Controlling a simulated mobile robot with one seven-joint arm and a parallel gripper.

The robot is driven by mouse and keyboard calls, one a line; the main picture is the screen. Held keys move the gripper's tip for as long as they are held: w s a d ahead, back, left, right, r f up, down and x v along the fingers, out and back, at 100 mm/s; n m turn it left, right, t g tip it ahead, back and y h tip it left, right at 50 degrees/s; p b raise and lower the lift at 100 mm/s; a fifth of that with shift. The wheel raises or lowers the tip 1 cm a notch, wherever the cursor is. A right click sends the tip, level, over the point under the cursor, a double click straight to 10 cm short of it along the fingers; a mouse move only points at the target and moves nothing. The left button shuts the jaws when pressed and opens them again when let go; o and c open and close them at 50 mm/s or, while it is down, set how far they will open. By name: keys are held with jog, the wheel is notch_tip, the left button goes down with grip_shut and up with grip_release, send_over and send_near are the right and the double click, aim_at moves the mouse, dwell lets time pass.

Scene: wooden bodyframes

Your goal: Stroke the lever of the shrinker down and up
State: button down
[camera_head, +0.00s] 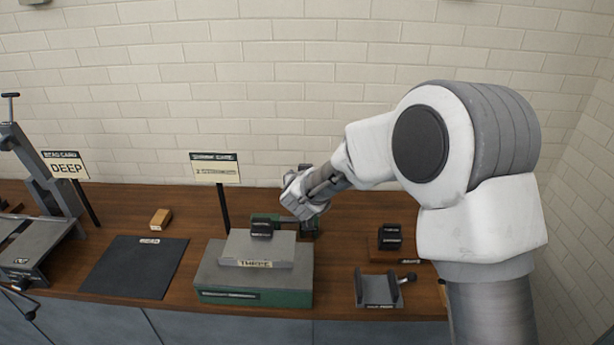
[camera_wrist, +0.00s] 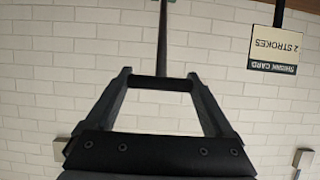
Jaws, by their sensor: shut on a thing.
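The shrinker (camera_head: 210,277) is a green machine on the wooden bench, with a grey top and dark jaws at its back. My gripper (camera_head: 300,204) is above and behind its right side, in front of the brick wall. In the wrist view my gripper's two fingers (camera_wrist: 162,83) are shut on the dark crosswise grip of the lever (camera_wrist: 163,45). The lever's thin rod runs away toward the top of that view. In the head view my gripper and arm hide most of the lever.
A shrink card sign (camera_head: 215,170) reading "2 strokes" stands on a post left of my gripper; it also shows in the wrist view (camera_wrist: 277,47). A black mat (camera_head: 133,268) and wooden block (camera_head: 160,218) lie left. A grey holder (camera_head: 379,290) and dark block (camera_head: 390,236) stand right.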

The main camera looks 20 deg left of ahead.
jog(key=shift+w+r, duration=0.15)
jog(key=shift+r, duration=0.2)
grip_release()
jog(key=shift+f, duration=0.15)
jog(key=shift+s, duration=0.2)
jog(key=v, duration=1.7)
jog(key=shift+b, duration=0.45)
